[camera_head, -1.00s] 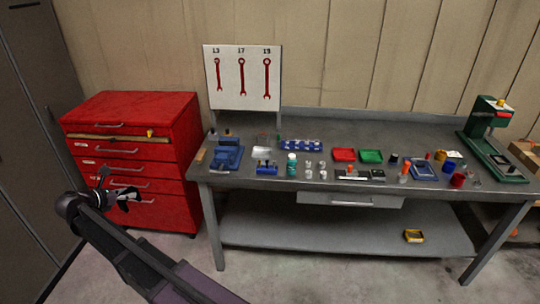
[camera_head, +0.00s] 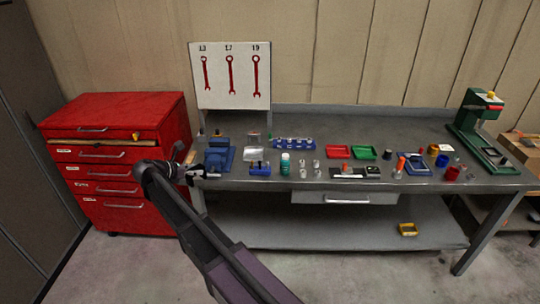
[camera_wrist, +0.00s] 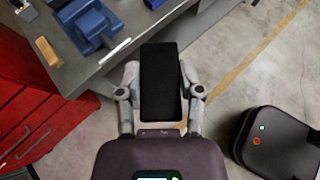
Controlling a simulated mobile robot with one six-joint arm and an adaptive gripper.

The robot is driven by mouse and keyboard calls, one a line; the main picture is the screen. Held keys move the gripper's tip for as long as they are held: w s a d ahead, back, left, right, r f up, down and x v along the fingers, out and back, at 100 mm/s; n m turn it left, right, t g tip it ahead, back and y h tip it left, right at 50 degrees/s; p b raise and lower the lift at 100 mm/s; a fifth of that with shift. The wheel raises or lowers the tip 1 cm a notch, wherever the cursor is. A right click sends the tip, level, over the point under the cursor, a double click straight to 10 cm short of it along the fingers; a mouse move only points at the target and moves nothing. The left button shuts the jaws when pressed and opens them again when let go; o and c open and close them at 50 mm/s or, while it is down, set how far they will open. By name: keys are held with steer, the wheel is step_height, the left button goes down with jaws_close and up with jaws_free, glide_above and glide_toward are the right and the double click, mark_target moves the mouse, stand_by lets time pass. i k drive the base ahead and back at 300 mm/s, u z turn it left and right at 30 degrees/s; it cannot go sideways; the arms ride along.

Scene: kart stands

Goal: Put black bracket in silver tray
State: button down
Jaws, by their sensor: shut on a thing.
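My gripper (camera_wrist: 160,90) is shut on the black bracket (camera_wrist: 160,70), which shows in the wrist view as a dark rectangular piece between the two grey fingers. In that view the bracket is over the floor, beside the bench edge. In the head view my gripper (camera_head: 189,173) is at the bench's front left corner, near the blue vise; the bracket is too small to make out there. A pale, flat silver piece (camera_head: 255,155), apparently the silver tray, lies on the bench behind a blue holder. Its inside cannot be made out.
The blue vise (camera_head: 219,156) stands at the bench's left end, close to my gripper. The red drawer cabinet (camera_head: 115,165) is left of the bench (camera_head: 330,184). Bottles, red and green trays and a green press (camera_head: 477,125) fill much of the benchtop.

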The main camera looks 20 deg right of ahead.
mark_target(254, 154)
steer(key=z, duration=0.5)
steer(key=i, duration=1)
